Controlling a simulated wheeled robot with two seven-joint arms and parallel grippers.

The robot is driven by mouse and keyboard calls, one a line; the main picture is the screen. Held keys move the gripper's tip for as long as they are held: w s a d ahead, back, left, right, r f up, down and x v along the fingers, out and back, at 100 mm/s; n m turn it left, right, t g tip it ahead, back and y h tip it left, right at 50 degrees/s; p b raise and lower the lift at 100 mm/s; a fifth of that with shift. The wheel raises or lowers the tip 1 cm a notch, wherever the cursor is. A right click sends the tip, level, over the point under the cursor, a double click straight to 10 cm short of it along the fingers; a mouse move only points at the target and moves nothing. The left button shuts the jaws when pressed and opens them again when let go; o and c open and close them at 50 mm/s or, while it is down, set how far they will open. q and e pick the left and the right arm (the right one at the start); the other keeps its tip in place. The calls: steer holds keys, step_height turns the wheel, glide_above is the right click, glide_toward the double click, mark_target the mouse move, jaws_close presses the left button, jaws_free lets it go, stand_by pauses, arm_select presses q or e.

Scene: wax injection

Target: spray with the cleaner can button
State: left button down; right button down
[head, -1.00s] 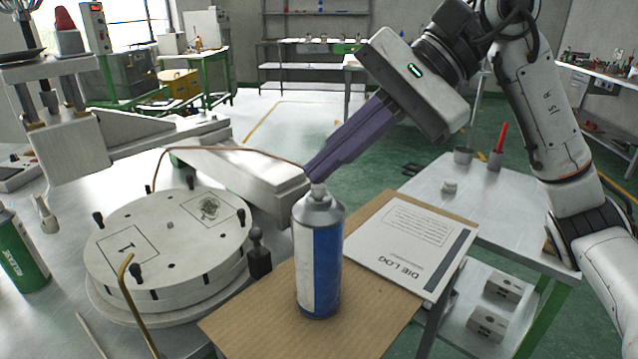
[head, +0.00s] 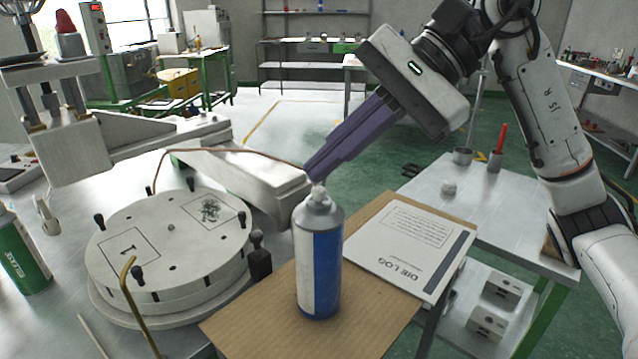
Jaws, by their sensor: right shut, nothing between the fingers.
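The cleaner can (head: 318,262) stands upright on a brown board in the middle of the head view. It is blue and white with a grey metal top and a small pale button (head: 318,193) on it. My right gripper (head: 314,172) comes down at a slant from the upper right. Its purple fingers are shut with nothing between them. The fingertips are just above the button; I cannot tell whether they touch it. A faint whitish haze hangs behind the fingers. My left gripper does not show.
A DIE LOG booklet (head: 412,246) lies right of the can on the brown board (head: 255,318). A round die plate (head: 170,245) with several black knobs stands to the left. A green can (head: 22,255) is at the far left. A metal side table (head: 500,205) stands to the right.

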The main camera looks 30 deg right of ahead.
step_height(320, 180, up, 6)
steer(key=p, duration=0.5)
stand_by(0.6)
